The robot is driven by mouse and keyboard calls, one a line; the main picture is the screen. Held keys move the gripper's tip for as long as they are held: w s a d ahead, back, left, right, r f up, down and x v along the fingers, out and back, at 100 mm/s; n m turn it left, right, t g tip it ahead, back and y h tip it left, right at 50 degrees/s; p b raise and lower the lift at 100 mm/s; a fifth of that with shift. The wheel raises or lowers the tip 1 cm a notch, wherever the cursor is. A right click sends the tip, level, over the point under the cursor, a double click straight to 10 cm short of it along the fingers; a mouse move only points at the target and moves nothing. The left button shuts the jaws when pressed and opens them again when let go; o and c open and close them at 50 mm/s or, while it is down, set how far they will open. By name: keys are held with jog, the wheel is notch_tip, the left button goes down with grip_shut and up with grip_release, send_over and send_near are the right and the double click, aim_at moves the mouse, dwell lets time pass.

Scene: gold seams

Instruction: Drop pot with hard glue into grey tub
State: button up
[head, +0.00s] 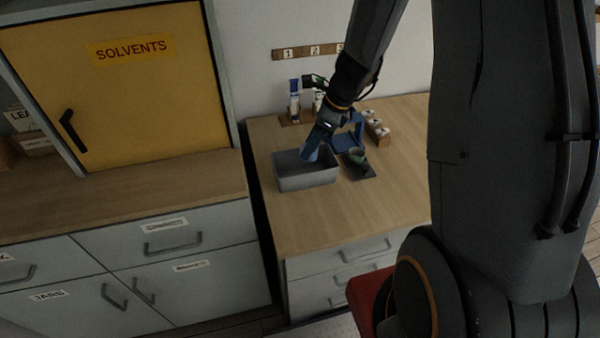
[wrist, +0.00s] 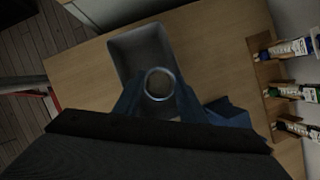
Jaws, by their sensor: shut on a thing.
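My gripper (wrist: 158,92) is shut on a small round pot (wrist: 160,84) with a pale rim and a dark grey-brown inside. The pot sits between the two blue fingers with its open top facing the wrist camera. The grey tub (wrist: 125,45) lies behind the pot in the wrist view, and the pot overlaps its near part. The held pot cannot be made out there. The glue itself is too small to judge.
Right of the tub, a greenish cup (head: 356,156) stands by a dark mat (head: 361,173) and a blue stand (head: 346,141). Tubes stand in a wooden rack (head: 291,119) at the back. Small pots sit in a wooden holder (head: 377,131). The front of the wooden worktop (head: 340,220) is clear.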

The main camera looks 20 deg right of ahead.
jog(key=o, duration=1.1)
jog(key=shift+b+v, duration=0.3)
jog(key=shift+v, duration=3.65)
jog(key=s+a+n+h, duration=0.1)
jog(key=s+n, duration=0.4)
jog(key=n, duration=0.3)
jog(key=s+a+n+h, duration=0.1)
jog(key=s+n, duration=0.4)
jog(key=n, duration=0.3)
jog(key=s+a+n+h, duration=0.1)
jog(key=s+n, duration=0.4)
jog(key=n, duration=0.2)
jog(key=shift+s+a+r+n+g+h, duration=0.15)
jog(key=shift+s+r+n+g+h, duration=0.15)
jog(key=shift+n+g+h, duration=0.1)
